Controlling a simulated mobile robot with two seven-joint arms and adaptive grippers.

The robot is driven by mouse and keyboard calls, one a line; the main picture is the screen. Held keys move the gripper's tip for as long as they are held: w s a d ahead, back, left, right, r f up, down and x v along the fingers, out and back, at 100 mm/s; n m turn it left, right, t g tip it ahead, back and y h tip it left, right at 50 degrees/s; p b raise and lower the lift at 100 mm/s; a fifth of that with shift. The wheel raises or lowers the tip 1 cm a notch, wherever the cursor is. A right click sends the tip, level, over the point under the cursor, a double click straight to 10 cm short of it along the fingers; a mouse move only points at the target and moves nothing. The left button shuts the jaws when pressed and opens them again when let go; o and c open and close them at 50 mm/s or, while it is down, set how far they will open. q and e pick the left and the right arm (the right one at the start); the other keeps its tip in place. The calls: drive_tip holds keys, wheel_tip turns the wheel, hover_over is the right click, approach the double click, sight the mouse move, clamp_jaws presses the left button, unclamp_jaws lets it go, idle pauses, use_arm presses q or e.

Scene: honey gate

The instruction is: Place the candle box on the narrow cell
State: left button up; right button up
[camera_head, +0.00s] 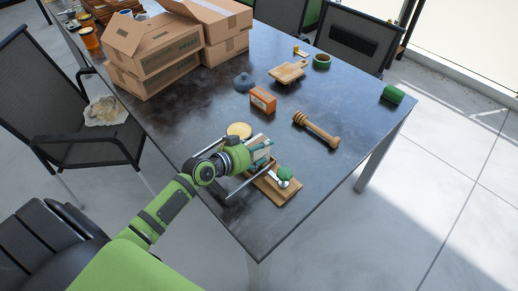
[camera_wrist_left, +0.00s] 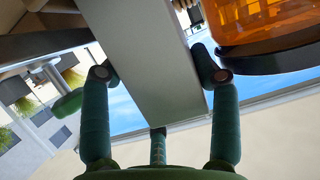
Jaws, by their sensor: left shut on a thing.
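My left gripper (camera_head: 262,155) is over the near part of the dark table, just above a wooden rack (camera_head: 268,190). It is shut on a pale, flat-sided box, which I take as the candle box; it shows between the fingers in the left wrist view (camera_wrist_left: 155,65). In the head view my gripper and wrist mostly hide the box. The narrow cell cannot be made out; the gripper covers much of the rack. Whether the box touches the rack cannot be told. My right gripper is not in view.
A green knob (camera_head: 285,173) is beside the gripper. Cardboard boxes (camera_head: 160,72) fill the back left.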

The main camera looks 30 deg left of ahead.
use_arm(q)
drive_tip(key=shift+f, duration=0.1)
drive_tip(key=shift+s+d+f+b, duration=0.1)
drive_tip(key=shift+s+f+b, duration=0.25)
drive_tip(key=shift+f+b, duration=0.25)
drive_tip(key=o, duration=0.9)
drive_tip(key=shift+f, duration=0.1)
drive_tip(key=shift+w+f, duration=0.1)
drive_tip(key=shift+w+r+p, duration=0.15)
drive_tip(key=shift+r+p, duration=0.45)
drive_tip(key=shift+r, duration=0.1)
drive_tip(key=shift+s+r, duration=0.2)
drive_tip(key=shift+b+v, duration=0.45)
drive_tip(key=shift+v, duration=5.35)
drive_tip(key=shift+r, duration=0.1)
